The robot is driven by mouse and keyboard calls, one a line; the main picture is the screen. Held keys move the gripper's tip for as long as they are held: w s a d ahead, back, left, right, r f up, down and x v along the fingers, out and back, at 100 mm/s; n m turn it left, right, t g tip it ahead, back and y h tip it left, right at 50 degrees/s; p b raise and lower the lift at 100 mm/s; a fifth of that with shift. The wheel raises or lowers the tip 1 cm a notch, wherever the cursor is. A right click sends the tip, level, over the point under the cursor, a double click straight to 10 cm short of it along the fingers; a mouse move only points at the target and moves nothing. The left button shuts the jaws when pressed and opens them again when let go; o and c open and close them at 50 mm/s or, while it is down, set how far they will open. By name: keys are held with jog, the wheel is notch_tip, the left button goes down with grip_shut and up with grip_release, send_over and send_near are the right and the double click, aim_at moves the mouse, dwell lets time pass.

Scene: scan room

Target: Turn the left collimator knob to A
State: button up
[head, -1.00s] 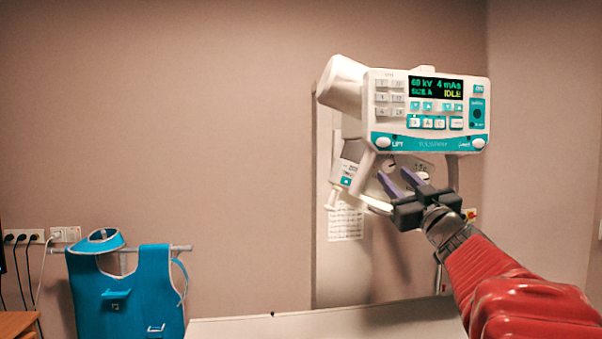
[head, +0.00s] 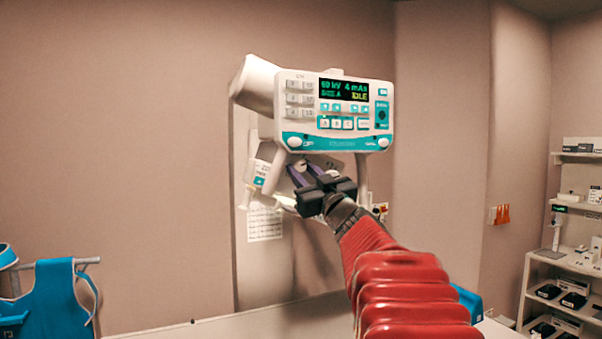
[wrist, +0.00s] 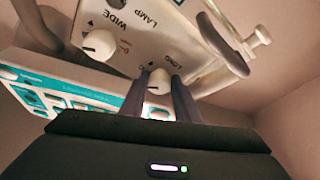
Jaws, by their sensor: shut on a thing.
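The collimator's control face hangs under the white X-ray head (head: 262,85) in the head view and fills the upper part of the wrist view. It carries two white round knobs. The one in the middle of the wrist view, the left knob (wrist: 158,82), sits between my two purple fingers, near the print "LONG". My gripper (head: 300,167) is shut on it. The other knob (wrist: 98,45) stands free, near "WIDE" and "LAMP". The gripped knob's pointer and the letters round it are partly hidden by the fingers, so I cannot read its setting.
The teal console (head: 340,110) is just above my gripper and reads IDLE. White handles (head: 362,175) flank the face. A pale table (head: 240,322) lies below. A shelf unit (head: 565,270) stands far right, a blue apron (head: 55,300) far left.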

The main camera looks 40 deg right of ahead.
jog(key=shift+n, duration=0.3)
jog(key=shift+c, duration=0.5)
jog(key=shift+n+y, duration=0.4)
jog(key=n+y, duration=0.1)
jog(key=n, duration=0.1)
jog(key=n+y, duration=0.1)
jog(key=n, duration=0.2)
jog(key=shift+s+d+r+y, duration=0.1)
jog(key=shift+d+y, duration=0.05)
jog(key=shift+y, duration=0.25)
jog(key=o, duration=0.8)
jog(key=shift+c, duration=0.2)
jog(key=v, duration=1.3)
jog(key=shift+s+f, duration=0.3)
jog(key=shift+f, duration=0.05)
